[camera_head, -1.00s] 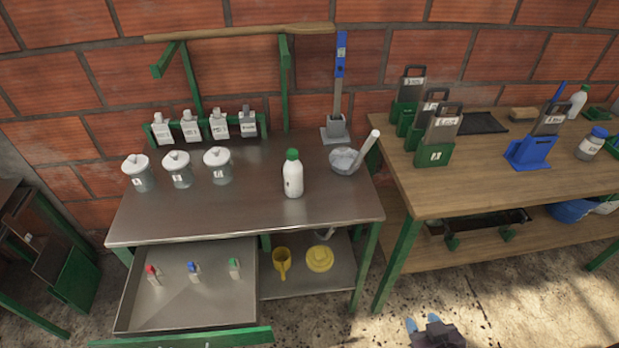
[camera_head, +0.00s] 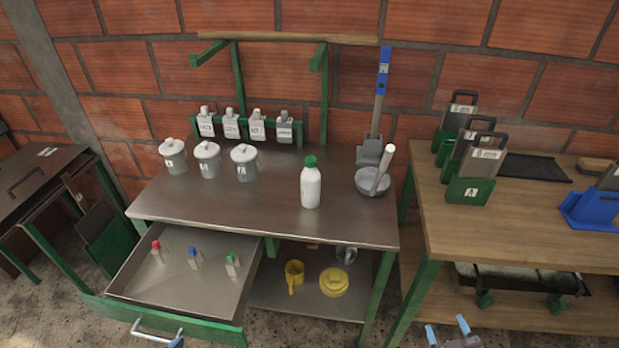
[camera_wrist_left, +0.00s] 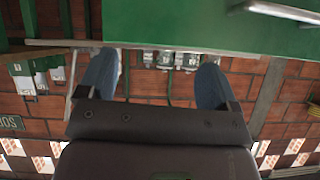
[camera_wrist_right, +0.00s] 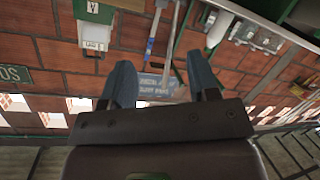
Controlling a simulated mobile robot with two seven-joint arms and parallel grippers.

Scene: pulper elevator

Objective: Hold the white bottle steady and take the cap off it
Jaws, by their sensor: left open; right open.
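The white bottle (camera_head: 311,188) stands upright on the steel table, right of its middle. Its green cap (camera_head: 310,161) is on top. The bottle also shows upside down at the top of the right wrist view (camera_wrist_right: 221,22), partly cut off. My right gripper (camera_head: 447,330) is at the bottom edge of the head view, open and empty, well short of the bottle. It is also open in the right wrist view (camera_wrist_right: 162,78). My left gripper (camera_wrist_left: 153,78) is open and empty in the left wrist view. In the head view, only a bluish tip shows by the drawer handle.
An open drawer (camera_head: 128,278) with several small capped bottles juts out from the steel table (camera_head: 235,206). Lidded jars (camera_head: 207,161) stand left of the bottle, and a mortar with a pestle (camera_head: 371,182) stands right. A wooden table (camera_head: 530,222) is at the right.

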